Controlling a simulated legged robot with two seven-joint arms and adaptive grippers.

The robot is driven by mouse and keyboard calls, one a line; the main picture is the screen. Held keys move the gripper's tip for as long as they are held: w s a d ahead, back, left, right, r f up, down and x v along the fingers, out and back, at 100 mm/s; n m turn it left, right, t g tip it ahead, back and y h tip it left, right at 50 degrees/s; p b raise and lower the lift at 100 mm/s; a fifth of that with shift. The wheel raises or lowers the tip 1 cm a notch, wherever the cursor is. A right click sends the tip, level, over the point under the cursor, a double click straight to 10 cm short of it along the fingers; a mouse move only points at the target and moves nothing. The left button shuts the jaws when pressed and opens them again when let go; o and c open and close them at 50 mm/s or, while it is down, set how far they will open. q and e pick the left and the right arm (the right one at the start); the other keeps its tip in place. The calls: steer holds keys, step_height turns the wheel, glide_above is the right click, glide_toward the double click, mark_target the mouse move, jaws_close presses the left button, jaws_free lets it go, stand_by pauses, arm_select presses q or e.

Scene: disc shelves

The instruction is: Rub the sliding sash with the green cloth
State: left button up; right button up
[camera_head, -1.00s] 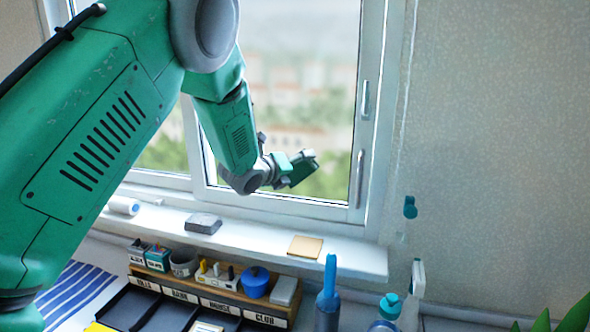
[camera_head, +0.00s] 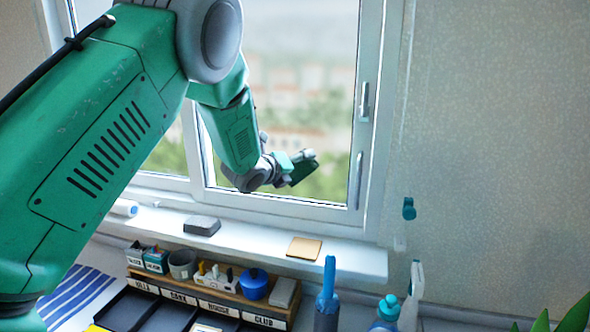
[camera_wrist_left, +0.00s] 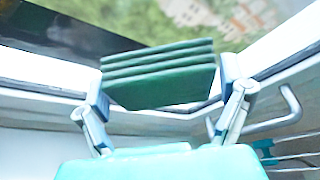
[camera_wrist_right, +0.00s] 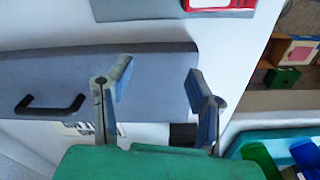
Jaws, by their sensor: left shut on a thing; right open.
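The sliding sash (camera_head: 366,140) is a white-framed glass pane on the right of the window, with buildings and greenery blurred behind it. My left gripper (camera_head: 297,167) is in front of the lower part of the glass. In the left wrist view, my left gripper (camera_wrist_left: 165,88) is shut on the green cloth (camera_wrist_left: 160,72), which is folded in several layers. The cloth (camera_head: 303,168) appears against the pane in the head view; contact cannot be told. My right gripper (camera_wrist_right: 155,85) shows only in the right wrist view, open and empty above a grey panel with a black handle.
The white sill (camera_head: 355,259) carries a grey block (camera_head: 202,226) and a tan square pad (camera_head: 304,248). Below it stand a labelled organizer (camera_head: 225,299) with small items, a blue bottle (camera_head: 328,300) and a spray bottle (camera_head: 411,295). A blue hook (camera_head: 409,208) is on the right wall.

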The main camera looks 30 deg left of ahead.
mark_target(308, 169)
arm_select(q)
steer(key=shift+d, duration=0.15)
steer(key=shift+w+d+b, duration=0.15)
steer(key=shift+d+b, duration=0.1)
steer(key=shift+d, duration=0.25)
steer(key=shift+w+d+b, duration=0.15)
steer(key=shift+d+b, duration=0.1)
steer(key=shift+d, duration=0.25)
arm_select(e)
steer(key=shift+f, duration=0.5)
arm_select(q)
steer(key=shift+w+d, duration=0.2)
steer(key=shift+d, duration=0.65)
arm_select(e)
steer(key=shift+f, duration=0.25)
arm_select(q)
steer(key=shift+w+b, duration=0.15)
steer(key=shift+b, duration=0.2)
arm_select(e)
steer(key=shift+f, duration=0.15)
arm_select(q)
steer(key=shift+a, duration=0.1)
